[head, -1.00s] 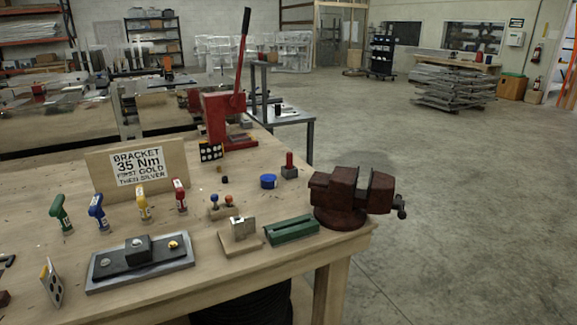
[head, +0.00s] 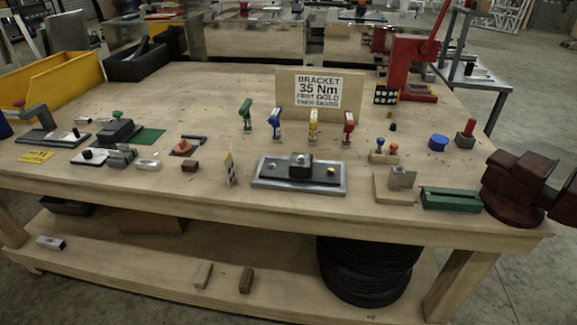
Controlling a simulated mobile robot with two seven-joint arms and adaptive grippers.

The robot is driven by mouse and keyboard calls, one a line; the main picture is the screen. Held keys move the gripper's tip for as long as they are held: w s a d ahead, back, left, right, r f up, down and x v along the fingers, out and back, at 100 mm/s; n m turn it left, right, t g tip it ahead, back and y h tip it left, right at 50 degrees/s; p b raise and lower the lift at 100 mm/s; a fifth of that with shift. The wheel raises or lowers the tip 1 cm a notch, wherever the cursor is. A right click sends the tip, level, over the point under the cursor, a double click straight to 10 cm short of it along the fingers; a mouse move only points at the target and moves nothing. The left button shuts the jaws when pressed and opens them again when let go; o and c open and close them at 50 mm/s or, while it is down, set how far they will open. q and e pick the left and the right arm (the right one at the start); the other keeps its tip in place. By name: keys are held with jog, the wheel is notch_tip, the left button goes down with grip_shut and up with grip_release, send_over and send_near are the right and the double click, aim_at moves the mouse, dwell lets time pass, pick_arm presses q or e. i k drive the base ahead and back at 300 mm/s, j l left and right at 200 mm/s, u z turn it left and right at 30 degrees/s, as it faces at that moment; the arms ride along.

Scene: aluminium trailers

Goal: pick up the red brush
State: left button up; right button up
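I cannot clearly make out a red brush. Small reddish things on the workbench (head: 225,85) include a dark red block (head: 190,166) near the front edge and an orange-red piece (head: 183,147) on a dark plate just behind it. On the lower shelf (head: 130,265) lie a brown block (head: 246,280) and a paler wooden block (head: 203,275); they are too small to tell whether either is a brush. Neither of my grippers is in view.
A yellow bin (head: 55,80) and a black bin (head: 135,65) stand at the back left. A dark red vise (head: 515,188) is at the right corner, a red lever press (head: 405,65) behind. Black coiled hose (head: 365,270) sits under the bench. The bench's back middle is clear.

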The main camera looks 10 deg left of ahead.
aim_at(471, 121)
jog(key=k, duration=0.7)
jog(key=k+u, duration=0.2)
jog(key=u, duration=0.2)
jog(key=k+j+u, duration=0.1)
jog(key=u, duration=0.25)
jog(key=k+j+u, duration=0.1)
jog(key=k+u, duration=0.15)
jog(key=u, duration=0.15)
jog(key=l+u, duration=0.8)
jog(key=l, duration=0.2)
jog(key=k+l+u, duration=0.15)
jog(key=l+u, duration=0.25)
jog(key=k+l, duration=0.1)
jog(key=l, duration=0.3)
jog(key=k+l, duration=0.15)
jog(key=l, duration=0.25)
jog(key=k+l, duration=0.1)
jog(key=l, duration=0.3)
jog(key=k+l, duration=0.1)
jog(key=l, duration=0.3)
jog(key=k+l, duration=0.1)
jog(key=l, duration=0.3)
jog(key=k+l, duration=0.15)
jog(key=l, duration=0.25)
jog(key=k+l, duration=0.1)
jog(key=l, duration=0.3)
jog(key=k+l, duration=0.1)
jog(key=l, duration=0.3)
